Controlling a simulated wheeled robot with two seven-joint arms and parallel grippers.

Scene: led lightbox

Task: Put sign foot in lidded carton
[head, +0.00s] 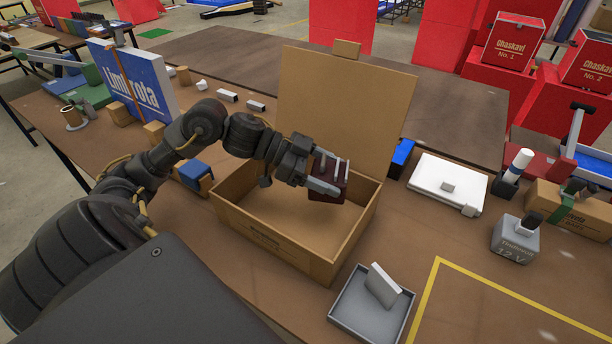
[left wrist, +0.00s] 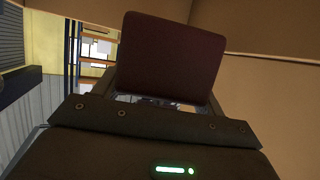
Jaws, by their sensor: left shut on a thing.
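The lidded carton (head: 275,247) is a brown box on the table in the middle of the head view. Its lid (head: 345,105) stands open at the back, with a small tab on top. My left gripper (head: 322,180) is over the carton's opening, toward its right side. It is shut on a dark red block, which I take as the sign foot (head: 328,192). The sign foot also fills the upper middle of the left wrist view (left wrist: 170,55). The carton's visible floor looks empty. Whether the sign foot touches the carton is not clear. My right gripper does not show.
A grey tray (head: 350,312) with a white block stands in front of the carton. A blue block (head: 195,174) is at its left. A white flat box (head: 448,182) and a grey 12 V battery (head: 514,240) are at the right. A blue sign (head: 135,80) stands far left.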

